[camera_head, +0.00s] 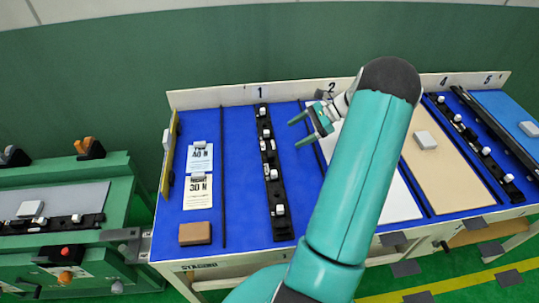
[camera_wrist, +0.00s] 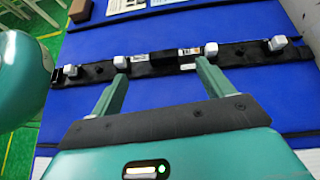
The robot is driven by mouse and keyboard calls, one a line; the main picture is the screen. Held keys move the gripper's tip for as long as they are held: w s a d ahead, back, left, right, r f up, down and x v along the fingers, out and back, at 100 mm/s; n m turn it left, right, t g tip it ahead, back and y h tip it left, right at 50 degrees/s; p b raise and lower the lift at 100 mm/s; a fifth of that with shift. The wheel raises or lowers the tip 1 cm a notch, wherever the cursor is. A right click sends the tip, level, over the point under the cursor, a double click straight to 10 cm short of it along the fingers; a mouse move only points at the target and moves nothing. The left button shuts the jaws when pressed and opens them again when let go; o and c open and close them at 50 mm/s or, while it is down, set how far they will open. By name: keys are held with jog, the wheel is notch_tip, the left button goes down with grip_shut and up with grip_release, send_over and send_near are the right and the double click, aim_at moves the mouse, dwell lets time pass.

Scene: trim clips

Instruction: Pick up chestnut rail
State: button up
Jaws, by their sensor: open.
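A long dark rail with several white clips lies on the blue bench top under the number 1 (camera_head: 276,193); it also crosses the wrist view from left to right (camera_wrist: 237,52). It looks near black, and I cannot tell whether it is the chestnut one. My gripper (camera_head: 301,129) is open and empty, to the right of this rail's upper half in the head view. In the wrist view both fingertips (camera_wrist: 161,70) point at the rail's middle, spaced along its length. I cannot tell whether they touch it. A similar dark rail (camera_head: 465,130) lies under number 4.
A brown block (camera_head: 195,234) and printed cards (camera_head: 198,194) lie at the bench's left. A beige panel (camera_head: 430,165), a white panel (camera_head: 398,203) and thin black dividers (camera_head: 222,170) fill other bays. A green machine (camera_head: 70,250) stands left of the bench.

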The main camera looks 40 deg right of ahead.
jog(key=d+f+m, duration=0.1)
jog(key=d+f, duration=0.1)
send_near(270, 151)
jog(key=shift+t, duration=0.4)
jog(key=x, duration=0.4)
jog(key=shift+f, duration=0.45)
jog(key=x, duration=0.5)
jog(key=shift+a+f, duration=0.15)
jog(key=shift+a, duration=0.25)
jog(key=shift+c, duration=0.2)
jog(key=c, duration=1.2)
